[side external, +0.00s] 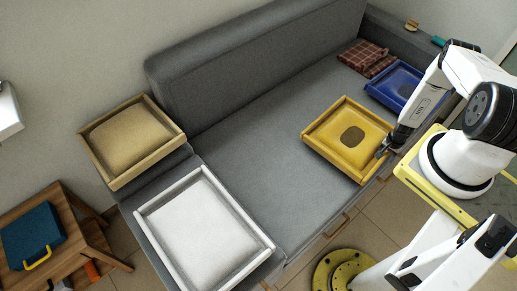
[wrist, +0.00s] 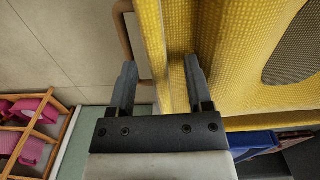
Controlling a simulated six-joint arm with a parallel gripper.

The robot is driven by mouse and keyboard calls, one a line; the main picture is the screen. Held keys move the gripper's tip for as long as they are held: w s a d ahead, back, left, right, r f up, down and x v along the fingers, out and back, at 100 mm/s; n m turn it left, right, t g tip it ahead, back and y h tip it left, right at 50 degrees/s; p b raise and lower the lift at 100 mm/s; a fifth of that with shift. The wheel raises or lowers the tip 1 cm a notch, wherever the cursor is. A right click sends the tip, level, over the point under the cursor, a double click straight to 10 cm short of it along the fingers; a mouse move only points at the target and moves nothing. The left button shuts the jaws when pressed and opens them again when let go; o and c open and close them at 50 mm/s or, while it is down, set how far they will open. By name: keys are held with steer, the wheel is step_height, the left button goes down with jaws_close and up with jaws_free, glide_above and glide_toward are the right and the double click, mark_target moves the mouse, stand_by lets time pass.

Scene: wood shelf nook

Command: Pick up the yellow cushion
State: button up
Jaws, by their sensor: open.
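The yellow cushion (side external: 336,121) lies on the front right part of the grey sofa seat. It is square, with a raised yellow border and a dark oval patch in its middle. My gripper (side external: 381,152) is at its right front border in the side view. In the wrist view my gripper (wrist: 160,62) is open. The cushion's woven yellow border (wrist: 178,45) runs between the two fingers, with the left finger outside the edge and the right finger over the inner side. I cannot tell whether either finger touches it.
A blue tray-like item (side external: 391,84) and a red plaid cloth (side external: 361,55) lie behind the yellow cushion. White (side external: 205,232) and tan (side external: 127,142) framed cushions sit at the sofa's left. The middle of the grey seat (side external: 260,140) is clear.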

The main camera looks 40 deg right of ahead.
jaws_close()
stand_by(1.5)
